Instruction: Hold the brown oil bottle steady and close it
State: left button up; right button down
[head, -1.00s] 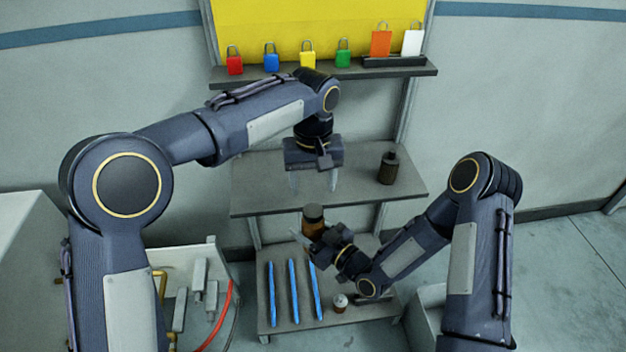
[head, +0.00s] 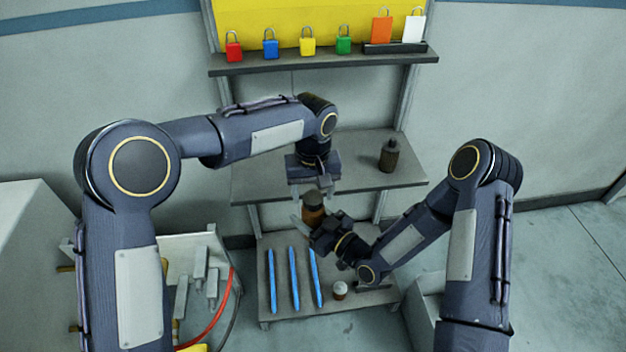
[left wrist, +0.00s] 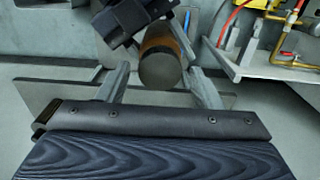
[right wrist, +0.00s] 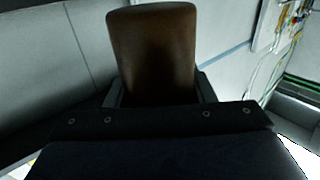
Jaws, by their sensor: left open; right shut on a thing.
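The brown oil bottle (head: 314,215) has a dark round cap (head: 312,198) at its top. My right gripper (head: 316,226) is shut on the bottle and holds it above the lower shelf. In the right wrist view the brown body (right wrist: 152,50) stands between the fingers. My left gripper (head: 313,192) points down right above the bottle, its fingers open. In the left wrist view the cap's round end (left wrist: 160,70) lies between the open fingers, with a gap on each side. Whether the cap is fully tight cannot be told.
A dark bottle (head: 389,155) stands on the middle shelf (head: 255,185). The lower shelf holds several blue bars (head: 294,280) and a small white-topped jar (head: 340,290). Padlocks (head: 270,50) line the upper shelf (head: 300,66). A red hose (head: 222,320) and grey handles (head: 200,265) are at the lower left.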

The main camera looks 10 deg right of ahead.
pick_arm(q)
jog(key=shift+f, duration=0.3)
jog(key=c, duration=1)
jog(key=m, duration=1.1)
jog(key=o, duration=1.1)
